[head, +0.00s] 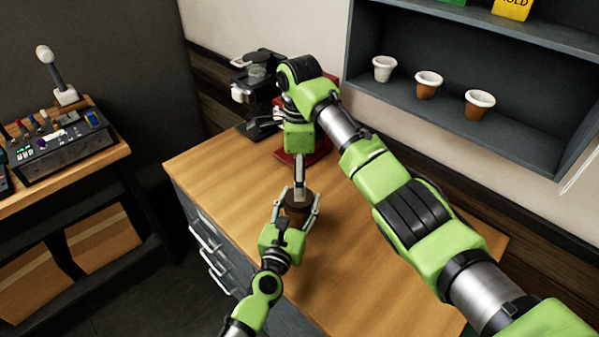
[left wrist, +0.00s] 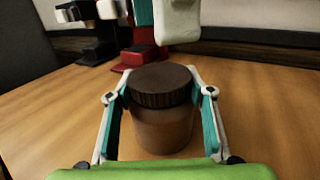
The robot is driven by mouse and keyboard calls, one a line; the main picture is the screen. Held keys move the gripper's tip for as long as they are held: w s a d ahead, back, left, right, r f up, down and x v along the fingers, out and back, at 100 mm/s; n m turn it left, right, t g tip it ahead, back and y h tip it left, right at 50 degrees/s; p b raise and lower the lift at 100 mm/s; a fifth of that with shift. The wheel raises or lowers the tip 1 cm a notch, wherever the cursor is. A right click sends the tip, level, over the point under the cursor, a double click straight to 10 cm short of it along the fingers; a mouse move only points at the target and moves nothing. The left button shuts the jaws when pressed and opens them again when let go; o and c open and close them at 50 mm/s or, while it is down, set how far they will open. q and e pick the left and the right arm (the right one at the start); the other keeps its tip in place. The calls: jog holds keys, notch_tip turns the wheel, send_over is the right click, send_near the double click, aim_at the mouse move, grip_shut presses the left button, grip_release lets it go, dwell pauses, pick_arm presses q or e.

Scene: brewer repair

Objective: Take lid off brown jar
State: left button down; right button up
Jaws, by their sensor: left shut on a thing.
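The brown jar (left wrist: 163,130) stands upright on the wooden counter with its dark ribbed lid (left wrist: 160,85) on. My left gripper (head: 299,200) is shut around the jar, one finger on each side, as the left wrist view shows. My right gripper (head: 299,178) points down from above, close over the lid. Its pale finger (left wrist: 178,20) shows at the top of the left wrist view, just behind and above the lid. The right gripper is seen edge-on, so its opening is unclear.
A black brewer machine (head: 258,85) and a red base (head: 300,152) stand at the back of the counter (head: 215,170). Several small cups (head: 428,85) stand on the grey wall shelf (head: 540,135). A control panel (head: 60,140) is on the left bench. The counter's left part is clear.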

notch_tip(320, 180, down, 6)
jog(key=shift+r, duration=0.1)
jog(key=shift+c, duration=0.3)
jog(key=c, duration=1.1)
jog(key=shift+o, duration=0.2)
jog(key=shift+n, duration=1.7)
jog(key=shift+a, duration=0.1)
jog(key=o, duration=1.2)
